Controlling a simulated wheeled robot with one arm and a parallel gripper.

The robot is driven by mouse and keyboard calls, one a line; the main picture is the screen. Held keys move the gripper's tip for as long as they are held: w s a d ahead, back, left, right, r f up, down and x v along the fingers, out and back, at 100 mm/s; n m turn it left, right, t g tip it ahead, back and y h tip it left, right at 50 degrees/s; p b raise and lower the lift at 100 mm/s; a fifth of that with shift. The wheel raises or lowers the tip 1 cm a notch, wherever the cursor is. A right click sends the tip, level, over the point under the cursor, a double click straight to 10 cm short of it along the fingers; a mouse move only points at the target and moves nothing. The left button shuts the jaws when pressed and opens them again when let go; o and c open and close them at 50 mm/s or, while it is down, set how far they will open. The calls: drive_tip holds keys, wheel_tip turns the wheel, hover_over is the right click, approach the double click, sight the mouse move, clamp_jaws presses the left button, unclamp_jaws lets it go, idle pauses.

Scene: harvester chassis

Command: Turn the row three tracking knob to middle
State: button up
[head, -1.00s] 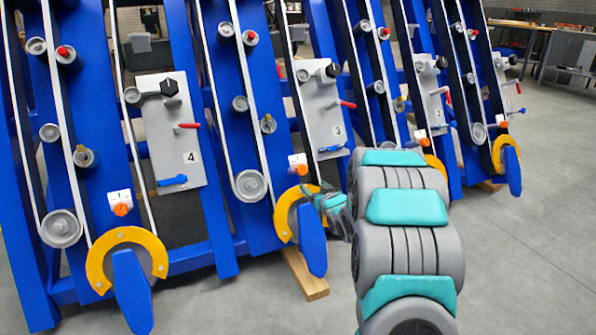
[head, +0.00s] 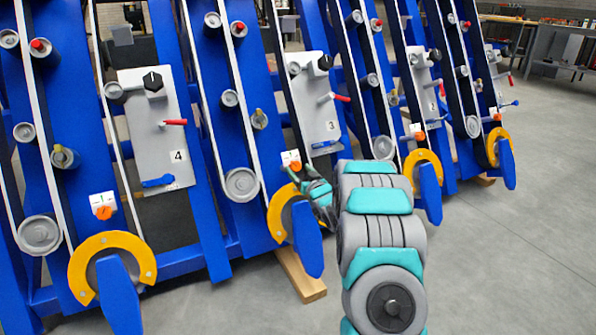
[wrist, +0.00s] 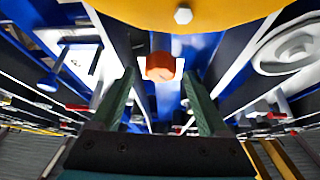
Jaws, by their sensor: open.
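The orange tracking knob (head: 296,166) sits on a small white plate (head: 290,156) on the blue row beside the panel marked 3 (head: 318,115). My gripper (head: 304,176) is just in front of this knob and partly hides it in the head view. In the wrist view the orange knob (wrist: 160,67) shows between the tips of the two green fingers of my gripper (wrist: 158,75). The fingers are open and spread on both sides of it, with no visible contact. The knob's pointer direction cannot be made out.
A yellow curved guard (head: 283,215) with a blue lever (head: 308,240) is just below the knob; the guard (wrist: 200,12) fills the top of the wrist view. Another orange knob (head: 103,212) is at left, near panel 4 (head: 160,130). Grey floor is clear at right.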

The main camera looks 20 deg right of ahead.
drive_tip(key=shift+w, duration=0.7)
clamp_jaws()
